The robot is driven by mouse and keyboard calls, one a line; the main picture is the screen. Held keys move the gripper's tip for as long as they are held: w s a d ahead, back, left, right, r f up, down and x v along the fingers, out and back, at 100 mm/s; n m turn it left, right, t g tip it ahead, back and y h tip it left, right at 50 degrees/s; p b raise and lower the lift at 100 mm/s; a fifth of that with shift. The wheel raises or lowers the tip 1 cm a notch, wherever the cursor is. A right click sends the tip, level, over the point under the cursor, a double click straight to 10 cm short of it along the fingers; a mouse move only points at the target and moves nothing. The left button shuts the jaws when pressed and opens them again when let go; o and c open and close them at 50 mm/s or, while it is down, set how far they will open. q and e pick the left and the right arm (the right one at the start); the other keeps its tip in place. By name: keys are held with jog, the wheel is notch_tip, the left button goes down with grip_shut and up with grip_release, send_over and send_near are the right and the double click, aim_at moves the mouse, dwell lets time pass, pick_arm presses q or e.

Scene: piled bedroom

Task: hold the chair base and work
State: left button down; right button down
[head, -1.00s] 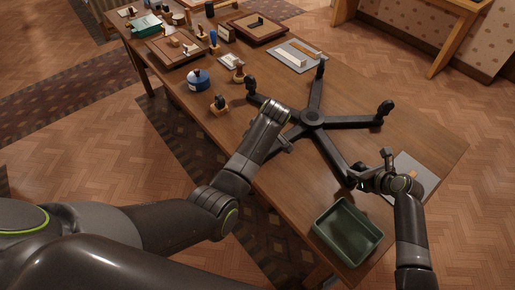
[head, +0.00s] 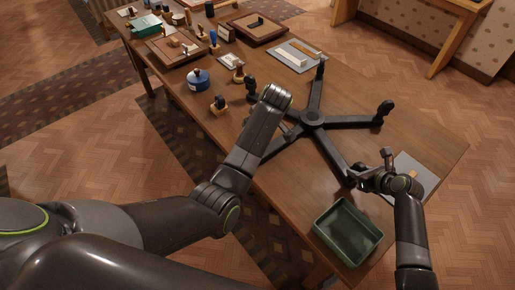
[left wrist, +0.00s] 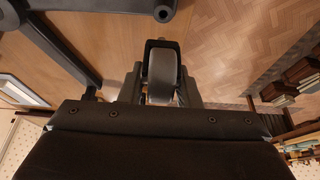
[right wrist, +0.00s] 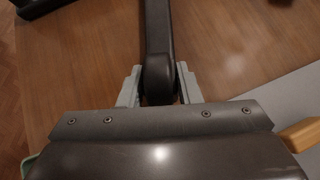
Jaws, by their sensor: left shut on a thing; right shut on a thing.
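The black five-legged chair base (head: 313,118) lies on the wooden table, with black casters at its far and right leg ends (head: 384,107). My right gripper (head: 362,180) is shut on the end of the near-right leg, which runs between its fingers in the right wrist view (right wrist: 156,35). My left gripper (left wrist: 160,88) is shut on a dark grey rounded piece, apparently a caster (left wrist: 162,68), beside the base. In the head view my left forearm hides this gripper and part of the near-left leg.
A green tray (head: 347,232) stands at the near table edge. A grey mat (head: 425,178) with an orange-handled tool lies beside my right gripper. Stamps, a blue pot (head: 198,79) and wooden trays (head: 258,28) crowd the far left.

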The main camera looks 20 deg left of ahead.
pick_arm(q)
jog(key=shift+r, duration=1.15)
pick_arm(e)
jog(key=c, duration=1.7)
grip_release()
jog(key=o, duration=0.7)
jog(key=shift+o, duration=0.5)
jog(key=o, duration=0.9)
